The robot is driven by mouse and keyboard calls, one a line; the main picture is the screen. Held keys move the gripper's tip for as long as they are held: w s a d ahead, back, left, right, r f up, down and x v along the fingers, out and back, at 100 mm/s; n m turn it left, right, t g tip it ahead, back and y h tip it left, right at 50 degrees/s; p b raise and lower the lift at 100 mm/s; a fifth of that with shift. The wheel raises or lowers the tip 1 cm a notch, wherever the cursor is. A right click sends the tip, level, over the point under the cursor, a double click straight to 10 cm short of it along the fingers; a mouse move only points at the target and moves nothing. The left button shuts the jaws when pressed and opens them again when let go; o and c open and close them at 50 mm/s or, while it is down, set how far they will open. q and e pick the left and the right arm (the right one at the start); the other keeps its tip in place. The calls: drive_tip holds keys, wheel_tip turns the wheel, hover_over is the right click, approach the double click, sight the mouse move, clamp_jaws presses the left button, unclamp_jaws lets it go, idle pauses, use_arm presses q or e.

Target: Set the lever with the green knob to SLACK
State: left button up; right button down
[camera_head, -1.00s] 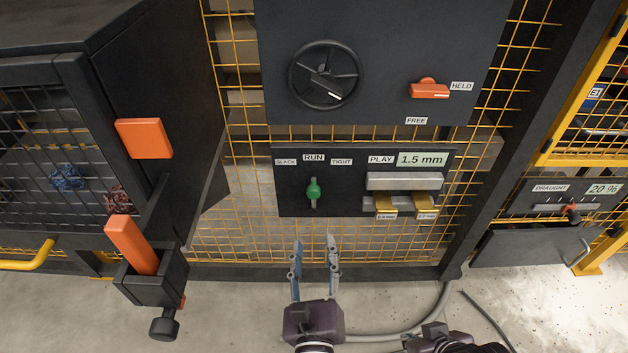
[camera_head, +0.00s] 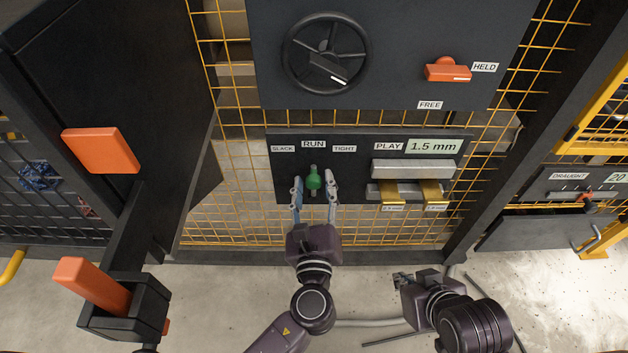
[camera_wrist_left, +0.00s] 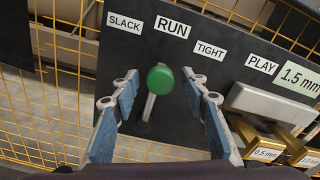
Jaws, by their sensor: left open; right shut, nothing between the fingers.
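The lever's green knob (camera_head: 314,179) stands below the RUN label (camera_head: 314,144) on the dark lower panel. The SLACK label (camera_head: 283,149) is to its left and TIGHT (camera_head: 344,149) to its right. My left gripper (camera_head: 314,183) is open, with one finger on each side of the knob. In the left wrist view the green knob (camera_wrist_left: 160,78) sits between the blue-padded fingers, with a visible gap to each; its pale stem runs down below it. My right gripper (camera_head: 402,281) is shut and empty, low over the floor at the right, away from the panel.
Right of the lever are a metal bar (camera_head: 412,169), brass blocks (camera_head: 432,193) and a 1.5 mm display (camera_head: 433,146). Above are a black handwheel (camera_head: 325,53) and an orange HELD/FREE handle (camera_head: 448,70). An orange-handled dark holder (camera_head: 92,286) stands at left.

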use_arm(q)
drive_tip(key=shift+w, duration=0.65)
clamp_jaws()
